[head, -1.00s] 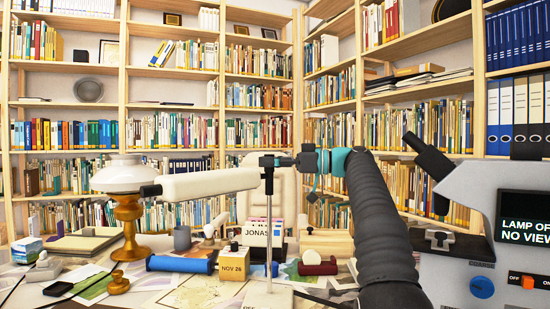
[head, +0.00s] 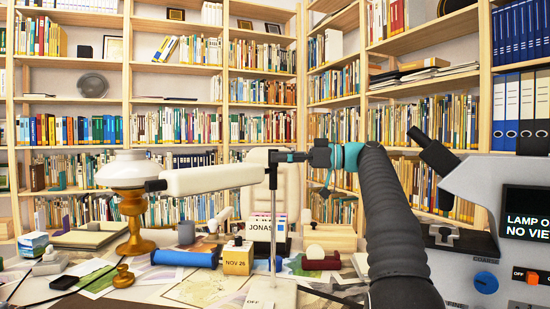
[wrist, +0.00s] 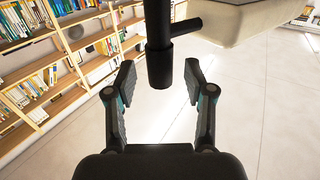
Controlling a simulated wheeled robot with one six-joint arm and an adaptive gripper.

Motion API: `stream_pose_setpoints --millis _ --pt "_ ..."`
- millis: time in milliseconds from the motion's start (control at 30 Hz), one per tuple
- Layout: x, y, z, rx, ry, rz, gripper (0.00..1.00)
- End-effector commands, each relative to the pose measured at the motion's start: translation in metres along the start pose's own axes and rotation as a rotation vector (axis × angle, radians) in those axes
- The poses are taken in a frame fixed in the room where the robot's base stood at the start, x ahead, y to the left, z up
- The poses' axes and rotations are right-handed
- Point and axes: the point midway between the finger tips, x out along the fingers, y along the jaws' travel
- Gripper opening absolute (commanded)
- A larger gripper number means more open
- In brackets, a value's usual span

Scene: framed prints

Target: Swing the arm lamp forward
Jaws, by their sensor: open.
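The arm lamp has a long cream beam (head: 212,179) with a dark left end, carried on a thin metal post (head: 272,225) above a pale base (head: 271,296) on the desk. My gripper (head: 285,157) comes in from the right, at the post's dark top. In the wrist view my gripper (wrist: 160,78) is open, its fingers spread either side of a black cylinder (wrist: 160,65) with a side stub. The cream beam (wrist: 235,22) shows at upper right there.
A brass lamp with a white shade (head: 128,200) stands left. A blue roll (head: 185,259), date block (head: 237,258) and papers crowd the desk. A grey machine with a screen (head: 490,220) is close at right. Bookshelves (head: 80,140) line the back; the wrist view shows bare floor (wrist: 250,110).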

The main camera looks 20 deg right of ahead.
Motion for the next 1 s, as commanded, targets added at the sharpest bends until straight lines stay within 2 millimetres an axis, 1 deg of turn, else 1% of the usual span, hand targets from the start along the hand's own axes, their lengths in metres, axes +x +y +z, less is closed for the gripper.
stream_pose_setpoints --millis 33,100,300,433,667,700,733,767,800,867,900,1000 --pt "-0.01 0.001 0.0 0.0 0.0 0.003 0.54" --pt "-0.021 0.001 0.0 0.0 0.0 0.003 0.54" --pt "-0.045 0.001 0.0 0.001 0.0 0.002 0.54" --pt "-0.052 0.0 0.0 0.001 0.0 0.0 0.54" --pt "-0.053 0.0 0.0 0.001 0.0 0.0 0.54" --pt "-0.053 0.0 0.0 0.001 0.0 0.0 0.51" --pt "-0.053 0.0 0.0 0.001 0.0 0.0 0.44" --pt "-0.052 0.0 0.0 0.002 -0.001 0.0 0.36" --pt "-0.051 -0.001 0.0 0.007 -0.004 0.002 0.26" --pt "-0.048 -0.002 0.0 0.021 -0.013 0.008 0.11" --pt "-0.044 -0.004 0.001 0.037 -0.022 0.014 0.01" --pt "-0.029 -0.011 0.003 0.102 -0.063 0.041 0.0"
